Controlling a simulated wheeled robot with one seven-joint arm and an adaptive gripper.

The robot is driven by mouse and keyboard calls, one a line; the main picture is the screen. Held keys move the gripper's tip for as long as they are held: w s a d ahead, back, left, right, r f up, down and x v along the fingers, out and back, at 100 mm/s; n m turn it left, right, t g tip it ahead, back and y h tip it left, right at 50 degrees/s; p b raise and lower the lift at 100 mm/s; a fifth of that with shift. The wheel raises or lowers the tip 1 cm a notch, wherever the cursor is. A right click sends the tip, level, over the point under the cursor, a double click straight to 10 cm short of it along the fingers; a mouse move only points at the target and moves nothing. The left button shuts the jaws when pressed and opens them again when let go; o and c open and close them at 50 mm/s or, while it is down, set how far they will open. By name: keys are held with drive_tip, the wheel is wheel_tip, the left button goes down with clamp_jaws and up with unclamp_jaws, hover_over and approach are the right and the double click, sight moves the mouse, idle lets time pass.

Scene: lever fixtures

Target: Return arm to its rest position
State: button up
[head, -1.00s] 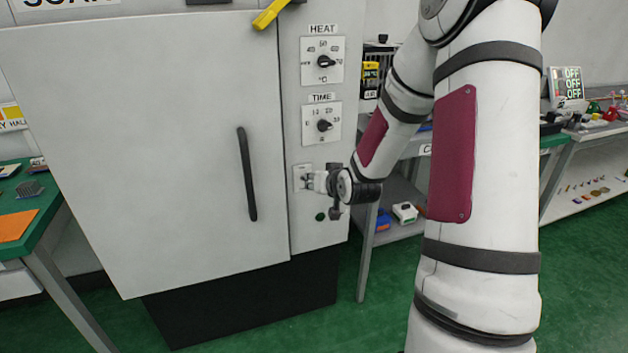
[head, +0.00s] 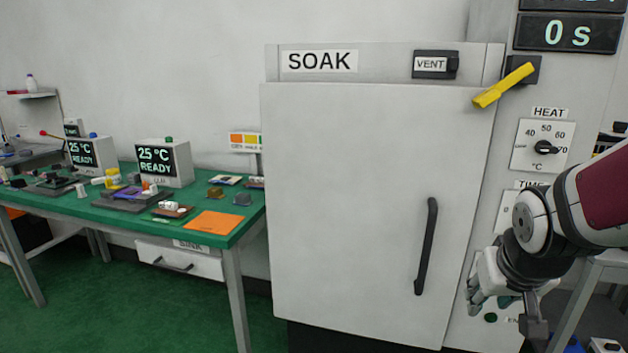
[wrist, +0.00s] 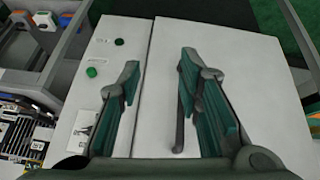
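My gripper (head: 490,298) is in front of the lower right of the white SOAK cabinet (head: 345,190) in the head view. In the wrist view my gripper (wrist: 158,62) has its two teal-padded fingers spread wide, with nothing between them. The cabinet's front shows beyond them, apart from the fingertips. My arm is bent and comes in from the right edge of the head view. The control panel's lower part is partly hidden behind my wrist.
The closed cabinet door has a black handle (head: 426,246). The HEAT dial (head: 545,147) is above my wrist. A green-topped bench (head: 236,229) stands left; open floor lies before it.

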drive_tip(key=s+a+r+n+g+y, duration=0.15)
drive_tip(key=s+a, duration=0.35)
drive_tip(key=s, duration=0.7)
drive_tip(key=s+a+r+g+y, duration=0.1)
drive_tip(key=s+a+r+g, duration=0.25)
drive_tip(key=s, duration=0.75)
wheel_tip(320, 180, up, 15)
drive_tip(key=t+p, duration=0.3)
drive_tip(key=p, duration=1.1)
drive_tip(key=shift+s+a+t, duration=0.3)
drive_tip(key=shift+s+a, duration=0.05)
